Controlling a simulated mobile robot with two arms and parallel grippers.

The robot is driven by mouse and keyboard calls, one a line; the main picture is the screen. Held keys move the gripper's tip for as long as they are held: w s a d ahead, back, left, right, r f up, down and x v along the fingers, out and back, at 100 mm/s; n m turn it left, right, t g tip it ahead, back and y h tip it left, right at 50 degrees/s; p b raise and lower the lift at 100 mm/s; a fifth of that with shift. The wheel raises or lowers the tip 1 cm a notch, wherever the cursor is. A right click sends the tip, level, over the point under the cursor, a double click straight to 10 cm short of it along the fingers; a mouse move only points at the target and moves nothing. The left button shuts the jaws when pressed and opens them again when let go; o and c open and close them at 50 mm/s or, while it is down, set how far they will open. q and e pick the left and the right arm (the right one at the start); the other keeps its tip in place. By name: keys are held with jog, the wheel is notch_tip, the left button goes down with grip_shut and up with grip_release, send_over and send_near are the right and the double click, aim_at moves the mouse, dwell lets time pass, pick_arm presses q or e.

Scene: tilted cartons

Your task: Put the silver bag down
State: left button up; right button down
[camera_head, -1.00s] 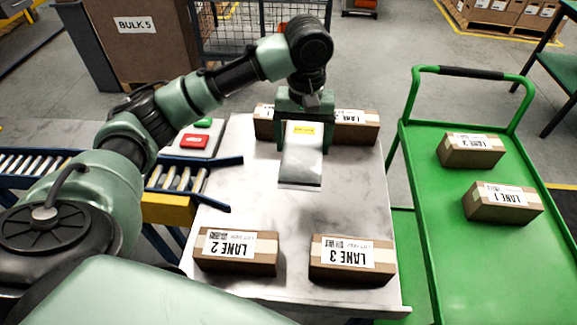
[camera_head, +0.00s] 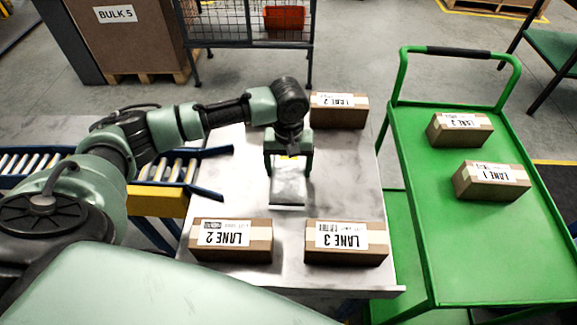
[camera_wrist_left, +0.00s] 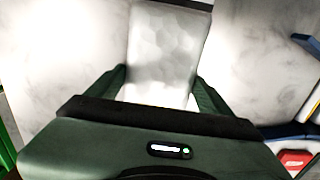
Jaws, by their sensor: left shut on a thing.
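The silver bag (camera_head: 290,188) is in my left gripper (camera_head: 288,168), over the middle of the white marbled table (camera_head: 345,185). The gripper is shut on the bag. In the left wrist view the bag (camera_wrist_left: 165,50) sits between the two green fingers (camera_wrist_left: 160,90). I cannot tell whether the bag's lower end touches the table. My right gripper is not in view.
The LANE 2 carton (camera_head: 232,240) and LANE 3 carton (camera_head: 346,243) stand at the table's front edge. Another carton (camera_head: 339,110) is at the back right. A green cart (camera_head: 490,250) with two cartons is at right, a roller conveyor (camera_head: 30,162) at left.

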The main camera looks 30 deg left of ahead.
pick_arm(q)
jog(key=o, duration=1.4)
jog(key=shift+f, duration=0.1)
